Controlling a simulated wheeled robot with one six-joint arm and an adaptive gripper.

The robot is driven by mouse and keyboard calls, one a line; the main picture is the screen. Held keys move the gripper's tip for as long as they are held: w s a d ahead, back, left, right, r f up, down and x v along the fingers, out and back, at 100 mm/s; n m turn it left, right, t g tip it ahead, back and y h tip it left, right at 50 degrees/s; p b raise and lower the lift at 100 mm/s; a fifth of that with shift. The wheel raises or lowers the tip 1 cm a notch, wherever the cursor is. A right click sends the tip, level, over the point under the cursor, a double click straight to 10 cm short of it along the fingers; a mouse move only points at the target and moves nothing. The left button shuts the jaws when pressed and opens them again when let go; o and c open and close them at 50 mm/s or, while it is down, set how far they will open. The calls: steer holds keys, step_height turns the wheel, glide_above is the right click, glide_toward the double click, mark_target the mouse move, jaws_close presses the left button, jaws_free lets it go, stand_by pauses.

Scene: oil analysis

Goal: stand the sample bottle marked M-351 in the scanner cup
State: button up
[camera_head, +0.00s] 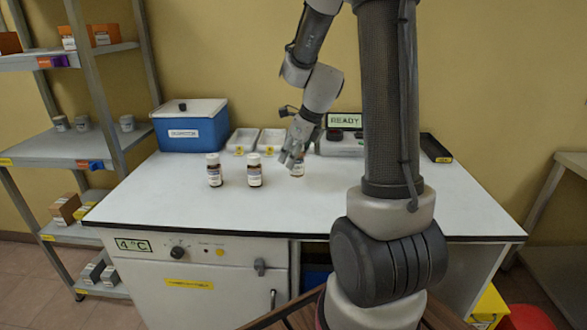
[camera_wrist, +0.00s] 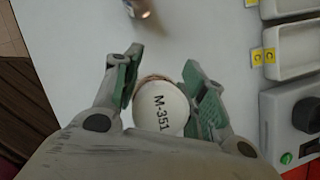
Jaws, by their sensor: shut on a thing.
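The sample bottle marked M-351 (camera_wrist: 160,108) shows its white cap and black lettering between the green-padded fingers in the wrist view. My gripper (camera_wrist: 163,92) is shut on it. In the head view my gripper (camera_head: 293,157) is low over the white bench, and the bottle (camera_head: 298,171) shows just below it, partly hidden by the fingers. The bottle looks upright; I cannot tell whether it touches the bench. The scanner (camera_head: 340,147) stands just right of my gripper, under a display reading READY (camera_head: 345,120). Its dark round cup (camera_wrist: 306,113) shows at the right edge of the wrist view.
Two similar bottles stand to the left, one (camera_head: 214,171) farther and one (camera_head: 254,171) nearer. Two white trays (camera_head: 242,141) (camera_head: 271,141) and a blue box (camera_head: 190,128) stand along the back. A black tray (camera_head: 436,148) lies at the right. The front bench (camera_head: 270,212) is clear.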

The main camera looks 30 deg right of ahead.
step_height(320, 180, up, 4)
steer(key=shift+f, duration=0.2)
steer(key=w+d+r+m, duration=0.1)
steer(key=w+d+r, duration=0.1)
steer(key=w+d, duration=0.55)
steer(key=w+d+r+m+h, duration=0.1)
steer(key=w+d+r+m, duration=0.2)
steer(key=d, duration=0.8)
steer(key=w+d+r, duration=0.2)
steer(key=w+d, duration=0.4)
steer(key=d, duration=0.3)
steer(key=shift+t, duration=0.3)
steer(key=shift+w+d+f, duration=0.1)
steer(key=shift+d+f, duration=0.05)
steer(key=shift+f, duration=2.35)
steer(key=shift+d+f, duration=0.1)
steer(key=shift+f, duration=2.35)
